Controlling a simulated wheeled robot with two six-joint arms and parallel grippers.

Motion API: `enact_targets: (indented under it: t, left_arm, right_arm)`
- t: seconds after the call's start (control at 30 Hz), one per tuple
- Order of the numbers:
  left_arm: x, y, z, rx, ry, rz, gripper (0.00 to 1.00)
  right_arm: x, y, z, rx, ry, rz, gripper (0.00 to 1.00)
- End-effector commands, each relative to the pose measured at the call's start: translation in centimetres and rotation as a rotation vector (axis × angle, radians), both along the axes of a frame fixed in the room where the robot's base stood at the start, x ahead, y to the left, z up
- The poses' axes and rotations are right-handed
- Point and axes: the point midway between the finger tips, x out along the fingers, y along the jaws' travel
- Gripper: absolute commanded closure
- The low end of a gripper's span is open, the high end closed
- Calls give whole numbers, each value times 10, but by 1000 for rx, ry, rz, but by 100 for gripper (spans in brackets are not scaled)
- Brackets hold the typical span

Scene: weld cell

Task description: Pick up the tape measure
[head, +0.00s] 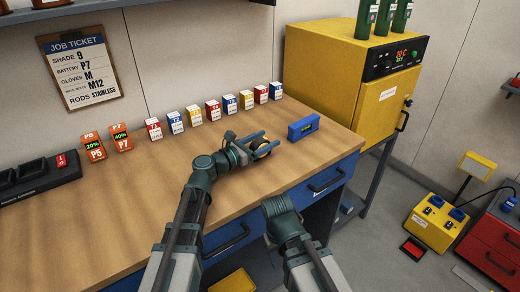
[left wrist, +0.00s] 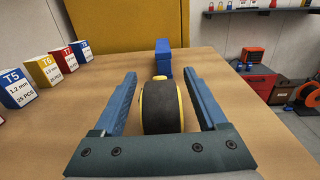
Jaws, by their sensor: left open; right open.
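The tape measure (head: 264,149), black and yellow, stands on the wooden bench near its front edge. It is also in the left wrist view (left wrist: 160,107), dark band facing me, yellow at its sides. My left gripper (head: 260,146) is open, low over the bench, with one blue finger on each side of the tape measure. In the left wrist view (left wrist: 163,108) gaps show between the fingers and the tape measure, the right one narrower. My right gripper (head: 282,215) is lower, in front of the bench edge; its fingers are hard to make out and nothing shows held in it.
Several small numbered boxes (head: 212,110) line the wall. Orange battery packs (head: 121,137) and a black charger (head: 38,180) are at left. A yellow oven (head: 325,65) adjoins the bench. The bench's left front is clear.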

Motion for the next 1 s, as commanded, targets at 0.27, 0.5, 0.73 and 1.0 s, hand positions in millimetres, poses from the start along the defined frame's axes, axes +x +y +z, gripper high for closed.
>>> enact_targets:
  t: [0.27,0.5,0.73,1.0]
  left_arm:
    - [7,-9,0,0,0,0,25]
    - [7,-8,0,0,0,0,63]
    - [7,-8,0,0,0,0,100]
    - [7,-8,0,0,0,0,100]
  right_arm:
    - [0,0,0,0,0,0,50]
    - [0,0,0,0,0,0,50]
    - [0,0,0,0,0,0,50]
    - [0,0,0,0,0,0,50]
